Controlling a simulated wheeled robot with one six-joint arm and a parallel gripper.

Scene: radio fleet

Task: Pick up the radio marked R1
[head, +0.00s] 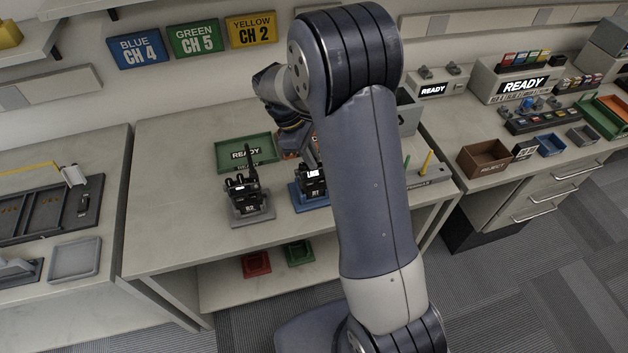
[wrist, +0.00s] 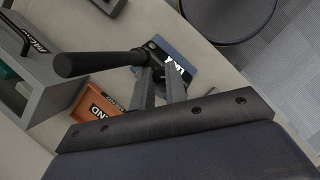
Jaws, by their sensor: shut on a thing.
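The radio marked R1 (head: 313,184) is black and stands upright in a blue dock (head: 299,200) on the middle bench, partly hidden behind my arm. In the wrist view, R1's thick black antenna (wrist: 95,63) points left and its lit white label shows beside the jaws; the blue dock (wrist: 171,49) lies below. My gripper (wrist: 160,80) is shut on R1 near the antenna base. In the head view my arm hides the jaws. I cannot tell whether R1 is clear of its dock.
A similar black radio, R2 (head: 244,190), stands in a grey dock to the left. A green READY tray (head: 245,153) lies behind it. An orange tray (wrist: 97,104) and a grey box (wrist: 40,75) are close to my gripper. The bench's front left is clear.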

